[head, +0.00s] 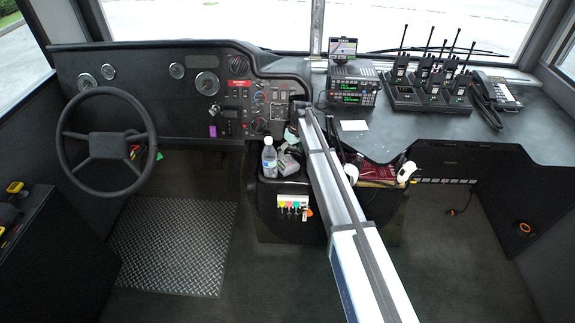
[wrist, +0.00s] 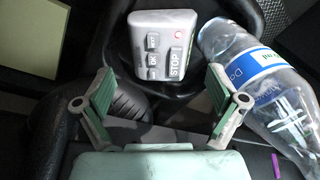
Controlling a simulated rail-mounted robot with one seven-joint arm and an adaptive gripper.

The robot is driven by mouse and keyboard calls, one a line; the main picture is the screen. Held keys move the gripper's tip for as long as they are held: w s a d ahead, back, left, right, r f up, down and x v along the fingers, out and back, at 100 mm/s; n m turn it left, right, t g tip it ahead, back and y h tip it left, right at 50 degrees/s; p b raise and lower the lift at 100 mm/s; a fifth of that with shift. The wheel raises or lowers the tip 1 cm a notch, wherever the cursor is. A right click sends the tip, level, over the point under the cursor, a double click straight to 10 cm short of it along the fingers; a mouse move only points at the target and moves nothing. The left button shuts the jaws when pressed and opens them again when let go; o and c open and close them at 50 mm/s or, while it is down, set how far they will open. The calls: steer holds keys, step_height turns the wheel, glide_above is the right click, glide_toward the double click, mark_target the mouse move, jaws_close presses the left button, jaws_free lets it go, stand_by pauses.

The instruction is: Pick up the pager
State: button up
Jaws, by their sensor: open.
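A small light-grey device with several buttons, one marked STOP, and a red dot looks like the pager (wrist: 163,47). It lies in the top middle of the wrist view, in a dark tray. In the head view the grey pager (head: 288,164) shows on the console left of my arm, right of the bottle. My gripper (wrist: 161,90) is open and empty, its two green-padded fingers spread wide. The pager lies beyond the fingertips, between their lines, apart from both. In the head view my gripper (head: 291,136) is small and partly hidden by my arm.
A clear water bottle (wrist: 258,82) with a blue label is close right of the pager; it stands on the console (head: 269,157) in the head view. Coloured-tag keys (head: 292,205) hang below. Radios (head: 430,80) and a phone (head: 495,95) are on the right desk.

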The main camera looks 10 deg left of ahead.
mark_target(289, 160)
steer(key=f, duration=0.2)
steer(key=a+f, duration=0.1)
steer(key=f, duration=0.1)
steer(key=shift+f+p, duration=0.2)
steer(key=shift+p, duration=0.2)
steer(key=shift+s, duration=0.1)
steer(key=shift+c, duration=0.3)
steer(key=shift+d, duration=0.1)
steer(key=c, duration=1.2)
steer(key=shift+r, duration=0.1)
steer(key=shift+c, duration=0.2)
